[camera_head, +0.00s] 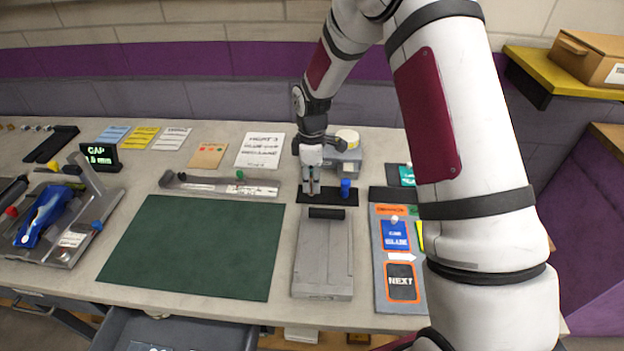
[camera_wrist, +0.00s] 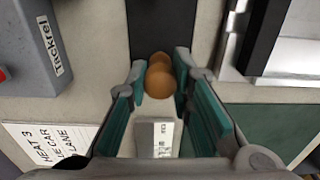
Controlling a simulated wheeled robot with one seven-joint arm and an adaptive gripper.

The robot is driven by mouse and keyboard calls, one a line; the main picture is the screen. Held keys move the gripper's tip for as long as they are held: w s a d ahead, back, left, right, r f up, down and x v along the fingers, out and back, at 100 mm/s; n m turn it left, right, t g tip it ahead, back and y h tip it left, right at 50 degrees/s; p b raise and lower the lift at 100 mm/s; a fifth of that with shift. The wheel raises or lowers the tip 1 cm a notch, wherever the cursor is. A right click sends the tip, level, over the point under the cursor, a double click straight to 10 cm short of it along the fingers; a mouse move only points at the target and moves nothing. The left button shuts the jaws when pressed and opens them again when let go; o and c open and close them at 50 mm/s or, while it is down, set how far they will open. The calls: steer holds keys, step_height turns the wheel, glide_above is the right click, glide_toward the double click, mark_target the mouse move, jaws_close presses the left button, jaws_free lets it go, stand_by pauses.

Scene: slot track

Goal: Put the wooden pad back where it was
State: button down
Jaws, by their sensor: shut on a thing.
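My gripper (camera_head: 311,190) points down over the left end of a black strip (camera_head: 329,197) on the bench. In the wrist view my gripper (camera_wrist: 161,78) is shut on a brown, rounded wooden-looking piece (camera_wrist: 159,82), taken as the wooden pad. A second brown lobe shows just beyond it. The piece's underside is hidden, and I cannot tell whether it touches the strip. The black strip also shows in the wrist view (camera_wrist: 162,25), running away beyond the fingertips. A small pale block or label (camera_wrist: 154,138) with print shows between the fingers.
A blue knob (camera_head: 346,188) stands right of my gripper, with a grey box (camera_head: 344,164) behind. A grey rail (camera_head: 220,185) lies left and a grey track tray (camera_head: 322,260) in front. The green mat (camera_head: 190,245) is clear. A sign board (camera_head: 398,265) lies right.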

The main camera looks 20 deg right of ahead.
steer(key=shift+f, duration=0.1)
steer(key=c, duration=1.4)
jaws_free()
steer(key=s+r+m+t+b, duration=0.1)
steer(key=s+r, duration=0.2)
steer(key=r, duration=0.7)
steer(key=s+r+m, duration=0.2)
steer(key=r, duration=0.8)
steer(key=s+r+m+t, duration=0.1)
steer(key=s+r+m, duration=0.1)
steer(key=s, duration=0.6)
steer(key=s+r+m+t, duration=0.1)
steer(key=s+r+m, duration=0.2)
steer(key=s, duration=0.6)
steer(key=s+r+m+t, duration=0.2)
steer(key=s+m, duration=0.3)
steer(key=s, duration=0.3)
steer(key=shift+s+d+r+m, duration=0.1)
steer(key=shift+s+r+m, duration=0.3)
steer(key=shift+r, duration=0.25)
